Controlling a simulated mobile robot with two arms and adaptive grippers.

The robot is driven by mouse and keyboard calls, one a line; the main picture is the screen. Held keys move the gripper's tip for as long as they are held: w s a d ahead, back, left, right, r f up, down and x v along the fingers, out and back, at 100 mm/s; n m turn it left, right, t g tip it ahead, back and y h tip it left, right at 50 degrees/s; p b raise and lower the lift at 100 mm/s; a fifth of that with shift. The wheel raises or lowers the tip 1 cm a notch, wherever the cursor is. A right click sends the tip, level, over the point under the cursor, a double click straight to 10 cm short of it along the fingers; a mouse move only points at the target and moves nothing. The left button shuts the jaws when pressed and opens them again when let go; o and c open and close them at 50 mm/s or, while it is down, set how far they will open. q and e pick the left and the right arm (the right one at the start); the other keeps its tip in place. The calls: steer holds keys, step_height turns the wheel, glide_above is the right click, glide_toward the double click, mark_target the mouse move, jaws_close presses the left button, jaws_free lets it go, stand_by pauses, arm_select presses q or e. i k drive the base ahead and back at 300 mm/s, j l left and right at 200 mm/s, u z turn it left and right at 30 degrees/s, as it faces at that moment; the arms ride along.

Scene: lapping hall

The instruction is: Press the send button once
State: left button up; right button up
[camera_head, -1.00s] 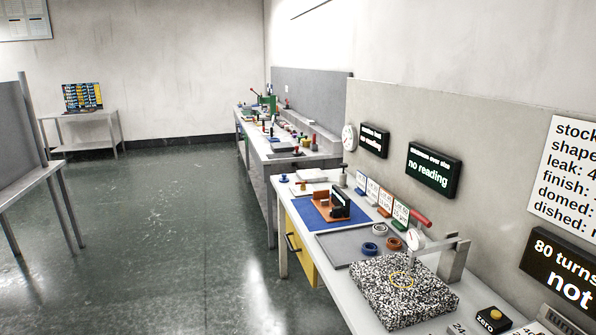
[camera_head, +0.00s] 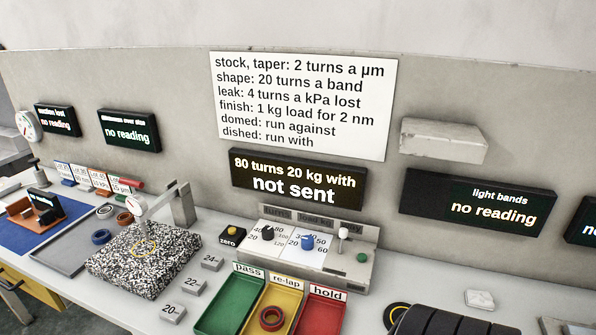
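A control panel (camera_head: 335,277) stands on the bench against the wall, with a black knob (camera_head: 268,233), a blue knob (camera_head: 307,242), a white-tipped lever (camera_head: 343,233) and a small green button (camera_head: 362,257) at its right end. The green button looks like the send button, but I cannot read a label on it. Above the panel, a dark display (camera_head: 298,181) reads "80 turns 20 kg with not sent".
Green (camera_head: 208,319), yellow and red trays stand before the panel; a reddish ring (camera_head: 271,318) lies in the yellow one. A speckled block (camera_head: 150,268) and a zero box (camera_head: 231,237) are left.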

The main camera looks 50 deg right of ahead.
mark_target(363, 258)
steer(key=z, duration=1.75)
